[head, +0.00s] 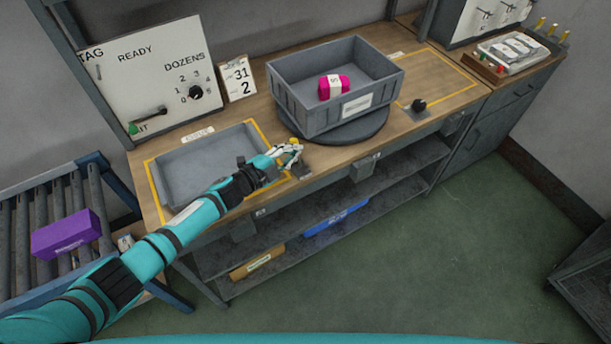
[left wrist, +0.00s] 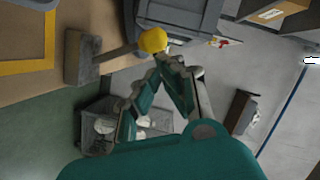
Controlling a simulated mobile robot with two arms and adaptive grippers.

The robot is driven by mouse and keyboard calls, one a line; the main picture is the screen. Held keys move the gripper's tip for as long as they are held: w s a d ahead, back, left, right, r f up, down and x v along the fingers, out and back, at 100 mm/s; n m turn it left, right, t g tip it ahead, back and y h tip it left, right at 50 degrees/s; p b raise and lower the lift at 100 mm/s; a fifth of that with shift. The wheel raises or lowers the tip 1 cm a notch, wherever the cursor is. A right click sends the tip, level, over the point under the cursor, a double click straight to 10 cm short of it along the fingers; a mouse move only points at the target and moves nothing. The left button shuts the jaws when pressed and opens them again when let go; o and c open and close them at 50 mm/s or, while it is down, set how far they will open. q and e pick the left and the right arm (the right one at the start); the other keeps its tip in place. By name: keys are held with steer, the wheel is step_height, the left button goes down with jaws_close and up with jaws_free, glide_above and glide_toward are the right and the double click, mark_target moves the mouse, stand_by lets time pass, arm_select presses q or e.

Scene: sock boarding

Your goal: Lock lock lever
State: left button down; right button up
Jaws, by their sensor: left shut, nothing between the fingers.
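The lock lever shows in the left wrist view as a grey arm (left wrist: 118,53) ending in a yellow knob (left wrist: 153,40), with its other end at a grey block (left wrist: 82,60) on the bench edge. In the head view the yellow knob (head: 296,146) is at the front edge of the bench, near the dark turntable (head: 345,143), partly hidden by my left gripper (head: 287,156). My left gripper is shut and empty. In the left wrist view its fingertips (left wrist: 170,65) are right by the knob; I cannot tell whether they touch it. My right gripper is not in view.
A grey crate (head: 310,117) holding a pink bundle (head: 334,87) stands on the turntable. A shallow grey tray (head: 190,160) lies left. A black knob (head: 419,104) stands right of the turntable. A purple box (head: 65,235) sits on the roller conveyor (head: 18,215).

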arm_select(q)
steer(key=shift+w+a, duration=0.15)
steer(key=shift+w, duration=0.15)
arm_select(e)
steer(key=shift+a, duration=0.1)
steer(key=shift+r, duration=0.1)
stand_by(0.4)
